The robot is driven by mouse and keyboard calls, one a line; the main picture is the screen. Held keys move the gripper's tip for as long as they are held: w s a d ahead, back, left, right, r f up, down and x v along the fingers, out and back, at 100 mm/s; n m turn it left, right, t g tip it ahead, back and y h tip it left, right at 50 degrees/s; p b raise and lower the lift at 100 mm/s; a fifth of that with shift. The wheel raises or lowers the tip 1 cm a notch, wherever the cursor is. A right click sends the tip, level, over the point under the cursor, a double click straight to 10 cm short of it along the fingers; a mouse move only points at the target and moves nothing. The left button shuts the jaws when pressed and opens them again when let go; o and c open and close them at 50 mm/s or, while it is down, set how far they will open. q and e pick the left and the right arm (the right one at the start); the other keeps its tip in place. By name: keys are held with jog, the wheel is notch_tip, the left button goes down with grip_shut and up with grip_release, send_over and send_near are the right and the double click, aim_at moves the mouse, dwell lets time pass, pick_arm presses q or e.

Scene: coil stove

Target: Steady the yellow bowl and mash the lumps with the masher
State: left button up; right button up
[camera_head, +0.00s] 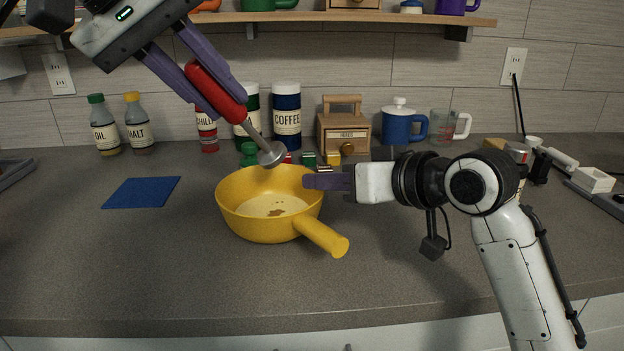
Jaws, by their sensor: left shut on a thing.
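The yellow bowl (262,228) stands on the counter, its handle pointing to the front right. A few small brownish lumps (276,212) show on its pale inside. My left gripper (226,106) is shut on the red handle of the masher (271,154). The masher is tilted, its round metal head just above the bowl's far rim and apart from the lumps. My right gripper (312,181) is at the bowl's right rim, its purple fingers seen edge-on. I cannot tell whether they grip or only touch the rim.
A blue mat (142,192) lies left of the bowl. Bottles, a COFFEE canister (286,116), a wooden box (343,130) and a blue pot (398,122) line the wall. A shelf (290,17) hangs above. The counter in front of the bowl is clear.

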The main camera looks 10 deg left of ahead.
aim_at(300, 180)
jog(key=x, duration=0.6)
grip_shut()
jog(key=shift+o, duration=0.5)
grip_release()
